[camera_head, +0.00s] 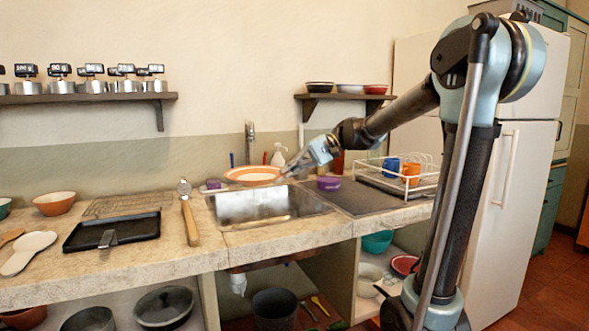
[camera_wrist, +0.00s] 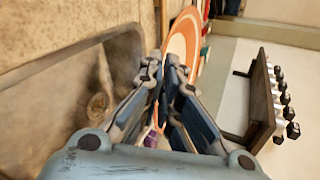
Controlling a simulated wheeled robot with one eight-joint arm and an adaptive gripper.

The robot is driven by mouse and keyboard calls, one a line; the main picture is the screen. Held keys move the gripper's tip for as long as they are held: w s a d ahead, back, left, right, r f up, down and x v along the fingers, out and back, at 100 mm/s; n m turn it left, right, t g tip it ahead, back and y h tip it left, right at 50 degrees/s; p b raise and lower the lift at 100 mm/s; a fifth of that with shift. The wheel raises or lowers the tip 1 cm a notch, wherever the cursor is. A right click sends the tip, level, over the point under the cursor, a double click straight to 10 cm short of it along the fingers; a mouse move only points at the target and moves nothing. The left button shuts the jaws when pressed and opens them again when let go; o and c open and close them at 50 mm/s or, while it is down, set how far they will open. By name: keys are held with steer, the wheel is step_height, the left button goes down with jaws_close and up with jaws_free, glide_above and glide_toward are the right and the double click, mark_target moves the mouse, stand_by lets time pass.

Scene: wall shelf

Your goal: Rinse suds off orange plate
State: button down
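The orange plate (camera_head: 253,175) is roughly level at the back edge of the metal sink (camera_head: 262,207), in front of the faucet (camera_head: 250,145). My gripper (camera_head: 287,170) meets its right rim. In the wrist view the plate (camera_wrist: 187,38) lies just beyond and between my nearly closed fingertips (camera_wrist: 165,68), which appear pinched on the rim. The sink basin (camera_wrist: 70,95) with its drain is on the left there. The plate's middle looks pale; I cannot tell whether that is suds.
A purple item (camera_head: 328,184) sits right of the sink, before a white dish rack (camera_head: 400,175) with blue and orange mugs. A soap bottle (camera_head: 279,154) stands behind. A black pan (camera_head: 112,231) and wooden-handled tool (camera_head: 190,215) lie left. Wall shelves (camera_head: 75,99) hang above.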

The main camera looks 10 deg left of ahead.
steer(key=shift+w+d, duration=0.1)
steer(key=shift+w, duration=0.45)
steer(key=shift+w, duration=0.1)
steer(key=w+a+f, duration=0.2)
steer(key=w+a, duration=0.4)
steer(key=w, duration=0.6)
steer(key=shift+a+f, duration=0.15)
steer(key=shift+f, duration=0.25)
stand_by(0.4)
steer(key=shift+w, duration=0.15)
steer(key=shift+w, duration=0.1)
stand_by(0.5)
steer(key=shift+w+d, duration=0.15)
steer(key=shift+d, duration=0.3)
